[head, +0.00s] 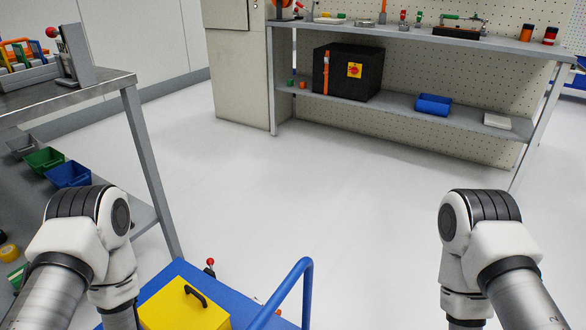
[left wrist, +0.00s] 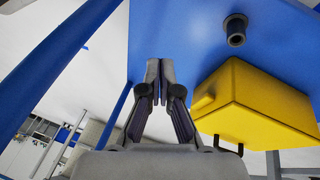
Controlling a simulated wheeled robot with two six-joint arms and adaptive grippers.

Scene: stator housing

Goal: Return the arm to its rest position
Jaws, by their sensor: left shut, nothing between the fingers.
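My left arm (head: 85,240) comes in at the lower left of the head view and bends down, so its gripper is out of that frame. In the left wrist view my left gripper (left wrist: 153,68) is shut and empty, with its fingertips together. It is near a blue cart (left wrist: 175,30) and a yellow box (left wrist: 255,100). My right arm (head: 485,240) bends down at the lower right of the head view. Its gripper is below the frame and hidden.
The blue cart (head: 185,268) with the yellow box (head: 180,308) and a blue handle (head: 290,290) stands close by my left arm. A grey table (head: 110,85) with bins is at left. A workbench (head: 410,37) stands at the back. The middle floor is clear.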

